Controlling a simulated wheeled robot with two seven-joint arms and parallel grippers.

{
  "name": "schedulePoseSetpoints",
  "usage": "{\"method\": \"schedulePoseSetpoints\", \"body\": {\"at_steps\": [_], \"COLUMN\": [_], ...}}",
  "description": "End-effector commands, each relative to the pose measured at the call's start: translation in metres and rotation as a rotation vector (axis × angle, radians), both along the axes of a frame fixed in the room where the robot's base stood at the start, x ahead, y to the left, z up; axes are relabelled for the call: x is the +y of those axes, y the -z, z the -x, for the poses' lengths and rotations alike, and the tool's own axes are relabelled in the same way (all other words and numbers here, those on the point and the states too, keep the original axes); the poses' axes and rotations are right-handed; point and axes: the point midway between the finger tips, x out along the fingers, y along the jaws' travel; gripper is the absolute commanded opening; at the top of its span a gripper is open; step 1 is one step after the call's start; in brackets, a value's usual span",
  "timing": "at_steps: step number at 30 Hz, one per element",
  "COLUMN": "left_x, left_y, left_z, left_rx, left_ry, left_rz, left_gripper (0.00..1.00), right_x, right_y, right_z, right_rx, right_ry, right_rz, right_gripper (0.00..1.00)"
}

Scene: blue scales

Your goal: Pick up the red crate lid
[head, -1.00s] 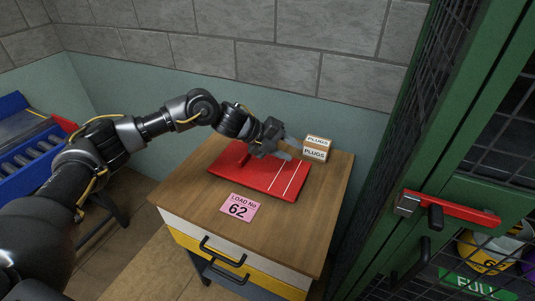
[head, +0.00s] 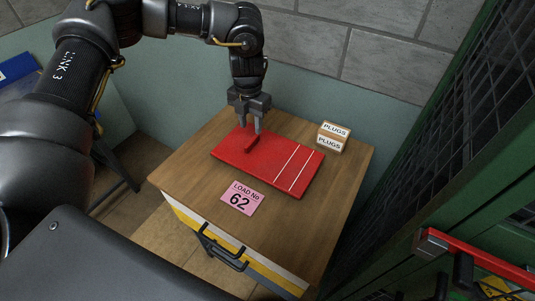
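The red crate lid (head: 260,169) lies flat on the wooden top of a small cabinet (head: 192,184). It has a raised red handle (head: 251,141) near its far left part and two white stripes on its right part. My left gripper (head: 250,128) points down at the handle, with its two fingers apart. The fingertips are at about the handle's height or just above it; I cannot tell whether they touch it. My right gripper is not in view.
Two small boxes marked PLUGS (head: 332,137) stand behind the lid's right side. A pink card reading LOAD No 62 (head: 240,198) lies in front of the lid. A green mesh cage door with a red handle (head: 477,257) is at the right. A wall stands behind.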

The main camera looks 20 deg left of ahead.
Motion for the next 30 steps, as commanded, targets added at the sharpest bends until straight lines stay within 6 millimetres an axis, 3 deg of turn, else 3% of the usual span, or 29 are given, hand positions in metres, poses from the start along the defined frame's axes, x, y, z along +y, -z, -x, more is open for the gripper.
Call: {"method": "schedulePoseSetpoints", "body": {"at_steps": [4, 11, 21, 30], "left_x": [0.0, 0.001, 0.005, 0.005], "left_y": [0.015, 0.021, 0.065, 0.07], "left_z": [0.0, 0.0, -0.005, -0.005], "left_rx": [0.0, 0.0, 0.001, -0.001], "left_ry": [-0.001, -0.003, -0.004, -0.004], "left_rz": [0.001, 0.001, 0.001, 0.002], "left_gripper": [0.37, 0.37, 0.37, 0.36], "right_x": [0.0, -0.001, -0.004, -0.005], "right_y": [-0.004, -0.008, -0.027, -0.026], "right_z": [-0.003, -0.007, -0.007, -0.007], "right_rx": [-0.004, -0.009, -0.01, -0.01], "right_ry": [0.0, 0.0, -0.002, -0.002], "right_rz": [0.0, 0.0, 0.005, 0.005], "right_gripper": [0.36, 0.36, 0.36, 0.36]}}
